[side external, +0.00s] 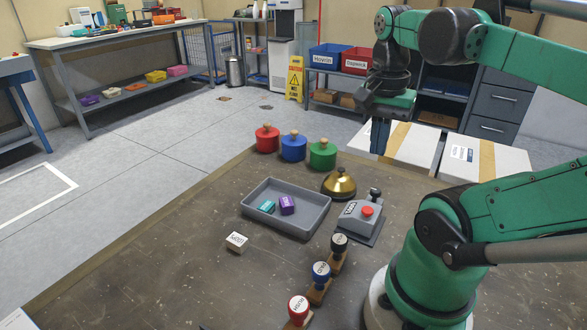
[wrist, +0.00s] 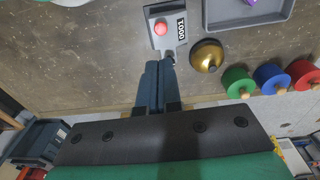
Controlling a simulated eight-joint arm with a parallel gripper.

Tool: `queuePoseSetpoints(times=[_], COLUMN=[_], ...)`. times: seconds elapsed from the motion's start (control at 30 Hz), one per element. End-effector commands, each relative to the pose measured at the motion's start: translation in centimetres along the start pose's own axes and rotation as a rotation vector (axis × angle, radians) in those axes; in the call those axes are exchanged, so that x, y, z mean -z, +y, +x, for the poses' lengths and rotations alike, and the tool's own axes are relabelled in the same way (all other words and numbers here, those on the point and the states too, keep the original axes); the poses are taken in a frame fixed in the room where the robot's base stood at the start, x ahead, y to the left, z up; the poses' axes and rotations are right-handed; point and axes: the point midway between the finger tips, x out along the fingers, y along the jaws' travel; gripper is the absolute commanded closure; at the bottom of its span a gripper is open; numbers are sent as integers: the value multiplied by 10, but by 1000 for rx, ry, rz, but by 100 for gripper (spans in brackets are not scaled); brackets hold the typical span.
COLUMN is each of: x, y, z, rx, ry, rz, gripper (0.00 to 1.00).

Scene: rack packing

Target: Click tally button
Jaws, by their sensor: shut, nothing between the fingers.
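The tally counter (side external: 357,216) is a grey box on a dark base with a number display, a red button (side external: 367,211) on top and a black knob (side external: 375,193) at its back. In the wrist view the counter (wrist: 167,28) is at the top centre, its red button (wrist: 160,27) left of the display. My gripper (side external: 378,148) is shut and empty, pointing down, above and behind the counter in the side view. In the wrist view its fingertips (wrist: 158,66) lie just below the counter's edge, apart from the button. Nothing covers the button.
A brass bell (side external: 339,184) stands close beside the counter. A grey tray (side external: 287,224) holds a teal and a purple block. Red, blue and green knobbed cylinders (side external: 293,147) line the far edge. Several stamps (side external: 320,278) stand in front. The table's left part is mostly clear.

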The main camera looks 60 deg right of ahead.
Motion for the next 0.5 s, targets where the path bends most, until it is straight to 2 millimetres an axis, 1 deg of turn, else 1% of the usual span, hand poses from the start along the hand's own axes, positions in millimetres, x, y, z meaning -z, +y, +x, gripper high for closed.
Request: queuePoseSetpoints(times=[0.17,0.3,0.5], x=[-4,-5,-4], y=[2,4,2], z=[13,22,23], rx=[-124,-258,-366], ry=[103,271,516], rz=[-124,-259,-386], gripper=[100,100,100])
